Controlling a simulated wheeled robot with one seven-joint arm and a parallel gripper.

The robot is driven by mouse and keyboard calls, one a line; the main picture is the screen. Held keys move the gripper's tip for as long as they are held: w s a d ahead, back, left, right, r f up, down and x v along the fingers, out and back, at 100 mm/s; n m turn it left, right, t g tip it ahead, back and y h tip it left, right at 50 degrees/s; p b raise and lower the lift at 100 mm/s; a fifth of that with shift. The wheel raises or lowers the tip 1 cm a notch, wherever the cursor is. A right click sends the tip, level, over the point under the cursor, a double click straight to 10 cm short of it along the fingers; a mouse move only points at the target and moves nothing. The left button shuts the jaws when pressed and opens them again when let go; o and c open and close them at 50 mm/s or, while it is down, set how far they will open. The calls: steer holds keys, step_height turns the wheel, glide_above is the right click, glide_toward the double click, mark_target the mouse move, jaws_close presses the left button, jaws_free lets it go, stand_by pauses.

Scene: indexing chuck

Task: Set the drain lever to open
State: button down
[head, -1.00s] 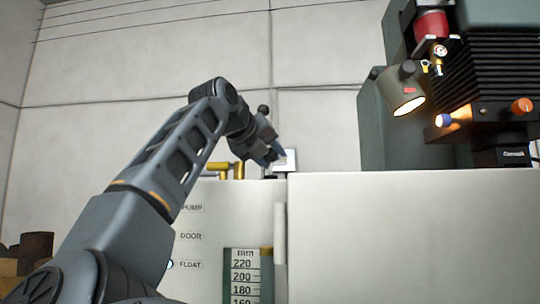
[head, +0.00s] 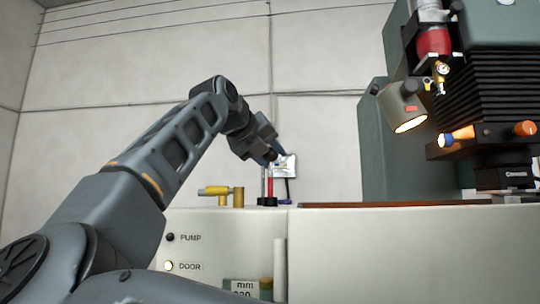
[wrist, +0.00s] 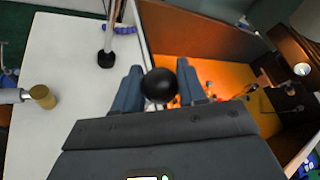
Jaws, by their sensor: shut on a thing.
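A black ball knob (wrist: 160,85) sits between the two fingers of my gripper (wrist: 168,92) in the wrist view; my gripper is shut on it. In the head view my gripper (head: 271,157) is above the back of the white cabinet top. A thin upright rod with a red part (head: 269,181) shows just below it, rising from a small black base (head: 267,201). The knob is hidden behind my fingers there. No drain label is readable, and how the knob joins the rod does not show.
An orange-lit open tray (wrist: 205,65) lies to the right in the wrist view. A dark machine with lamps (head: 470,90) stands at the right.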

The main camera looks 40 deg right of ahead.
steer(key=c, duration=1)
jaws_free()
steer(key=shift+r, duration=0.45)
steer(key=o, duration=0.3)
steer(key=shift+f, duration=0.15)
steer(key=shift+a, duration=0.1)
steer(key=v, duration=0.7)
steer(key=shift+a, duration=0.35)
